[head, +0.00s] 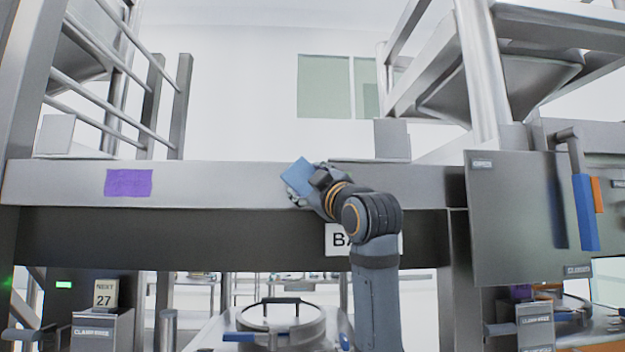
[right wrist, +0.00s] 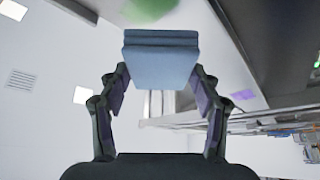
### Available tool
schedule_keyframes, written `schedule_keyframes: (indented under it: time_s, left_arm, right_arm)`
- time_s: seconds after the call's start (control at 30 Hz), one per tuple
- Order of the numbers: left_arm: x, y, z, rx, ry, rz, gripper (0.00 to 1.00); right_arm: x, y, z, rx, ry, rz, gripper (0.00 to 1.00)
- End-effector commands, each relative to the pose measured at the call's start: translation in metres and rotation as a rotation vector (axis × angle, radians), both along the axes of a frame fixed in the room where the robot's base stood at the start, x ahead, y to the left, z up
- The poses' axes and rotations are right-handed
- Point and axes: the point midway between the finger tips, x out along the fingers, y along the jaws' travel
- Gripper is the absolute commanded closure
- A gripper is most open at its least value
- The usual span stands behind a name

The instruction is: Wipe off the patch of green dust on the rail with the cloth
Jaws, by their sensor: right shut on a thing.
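The rail (head: 230,184) is a long grey metal beam that crosses the head view. My right gripper (head: 303,185) is in front of the rail near its middle, shut on a folded blue cloth (head: 301,174). In the right wrist view the cloth (right wrist: 160,62) sits square between the fingers. A green patch (right wrist: 148,9) shows at the top edge of that view, just beyond the cloth and partly cut off. I cannot see green dust on the rail in the head view. Whether the cloth touches the rail is unclear. My left gripper is not in view.
A purple patch (head: 129,183) is on the rail further left. A steel panel with a blue handle (head: 587,212) stands at the right. Below the rail are a white sign (head: 338,239) and a round lidded vessel (head: 281,322). The rail front between purple patch and cloth is clear.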

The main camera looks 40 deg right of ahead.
Motion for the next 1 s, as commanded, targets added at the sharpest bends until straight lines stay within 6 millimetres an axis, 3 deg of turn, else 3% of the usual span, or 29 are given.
schedule_keyframes:
  time_s: [0.4,1.0]
  left_arm:
    - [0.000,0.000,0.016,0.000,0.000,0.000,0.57]
    - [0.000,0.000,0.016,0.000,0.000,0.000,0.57]
  right_arm:
    - [0.034,-0.022,0.000,0.000,-0.001,-0.001,0.62]
    - [0.036,-0.024,-0.001,0.000,-0.002,-0.001,0.62]
